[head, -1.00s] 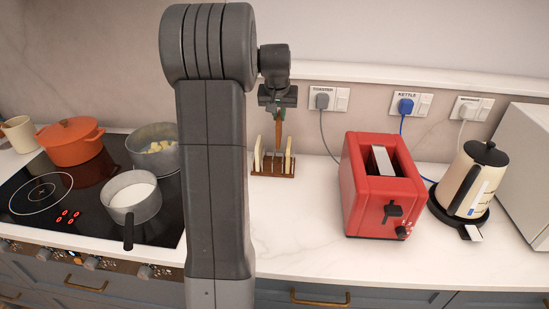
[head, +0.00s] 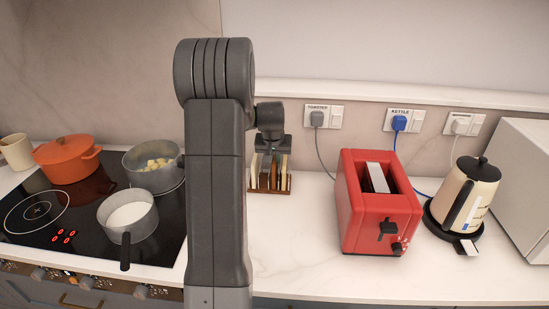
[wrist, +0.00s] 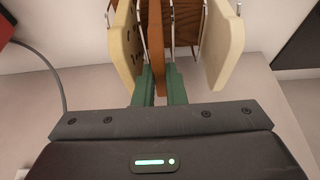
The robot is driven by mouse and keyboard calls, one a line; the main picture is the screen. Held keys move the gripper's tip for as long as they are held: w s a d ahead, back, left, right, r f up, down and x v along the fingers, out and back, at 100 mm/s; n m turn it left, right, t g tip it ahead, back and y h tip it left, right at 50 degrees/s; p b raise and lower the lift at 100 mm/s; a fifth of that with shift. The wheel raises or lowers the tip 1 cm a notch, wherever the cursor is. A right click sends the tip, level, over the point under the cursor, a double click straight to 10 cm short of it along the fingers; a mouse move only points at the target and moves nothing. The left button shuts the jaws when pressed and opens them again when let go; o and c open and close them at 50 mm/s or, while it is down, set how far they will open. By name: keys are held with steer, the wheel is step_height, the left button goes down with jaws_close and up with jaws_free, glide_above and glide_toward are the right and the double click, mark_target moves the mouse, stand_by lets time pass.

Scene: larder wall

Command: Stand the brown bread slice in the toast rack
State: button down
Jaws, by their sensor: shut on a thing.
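The brown bread slice (wrist: 155,45) is upright between the green fingers of my gripper (wrist: 160,82) in the wrist view. My gripper (head: 271,150) is shut on it, directly above the toast rack. The toast rack has a brown base (head: 270,190) and thin wire dividers. A pale slice (wrist: 124,45) stands at the rack's left side and another pale slice (wrist: 223,45) at its right. The brown slice is between them, among the wires. I cannot tell whether its lower edge touches the base.
A red toaster (head: 375,205) stands right of the rack, with a cream kettle (head: 470,195) beyond it. At left, a hob (head: 75,205) holds an orange pot (head: 66,158) and two grey pans. The counter in front of the rack is clear.

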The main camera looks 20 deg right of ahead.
steer(key=shift+f, duration=0.25)
steer(key=c, duration=1.8)
jaws_free()
steer(key=shift+r, duration=0.1)
steer(key=shift+o, duration=0.2)
steer(key=shift+r, duration=0.5)
steer(key=b+v, duration=0.1)
steer(key=v, duration=1)
steer(key=shift+s, duration=0.2)
steer(key=shift+r, duration=0.1)
